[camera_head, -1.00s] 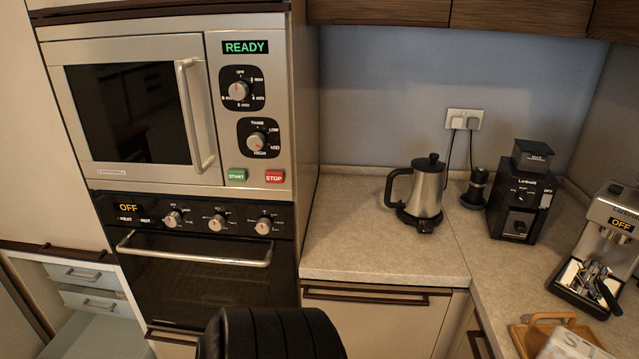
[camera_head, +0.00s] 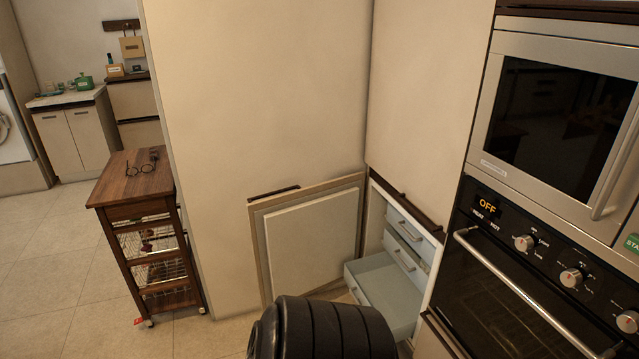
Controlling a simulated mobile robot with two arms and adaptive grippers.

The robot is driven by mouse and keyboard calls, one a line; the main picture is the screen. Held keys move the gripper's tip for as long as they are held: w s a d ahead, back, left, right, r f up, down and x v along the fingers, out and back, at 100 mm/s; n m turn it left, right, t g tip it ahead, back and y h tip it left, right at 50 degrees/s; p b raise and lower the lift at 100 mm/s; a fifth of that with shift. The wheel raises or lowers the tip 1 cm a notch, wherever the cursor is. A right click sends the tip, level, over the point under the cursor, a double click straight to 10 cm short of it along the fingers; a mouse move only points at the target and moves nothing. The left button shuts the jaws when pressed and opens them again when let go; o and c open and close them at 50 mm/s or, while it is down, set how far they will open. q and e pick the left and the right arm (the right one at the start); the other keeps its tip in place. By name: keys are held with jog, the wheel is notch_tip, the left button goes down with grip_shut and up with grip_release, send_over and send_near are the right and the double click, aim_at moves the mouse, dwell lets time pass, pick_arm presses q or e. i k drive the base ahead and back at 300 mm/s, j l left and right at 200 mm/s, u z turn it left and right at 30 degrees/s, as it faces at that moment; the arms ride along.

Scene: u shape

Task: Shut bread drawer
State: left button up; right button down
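A tall cabinet stands left of the oven, and its lower door (camera_head: 312,245) is swung open to the left. Inside the opening are pale drawers with bar handles: an upper drawer (camera_head: 404,226) and another drawer (camera_head: 401,259) below it. Under them, a pale open-topped drawer (camera_head: 378,286) is pulled out. I see no label telling which is the bread drawer. The front of the pulled-out drawer is partly hidden behind a black ribbed part of my own body at the bottom. Neither of my grippers is in view.
An oven (camera_head: 530,275) and microwave (camera_head: 560,130) stand at the right. A wooden trolley (camera_head: 150,225) with wire baskets stands at the left, glasses on top. Tiled floor (camera_head: 60,270) is free left of the trolley. A counter (camera_head: 70,100) is farther back.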

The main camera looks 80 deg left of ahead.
aim_at(377, 282)
jog(key=u, duration=2.2)
jog(key=i+u, duration=0.2)
jog(key=i+j+z, duration=0.1)
jog(key=i, duration=1.5)
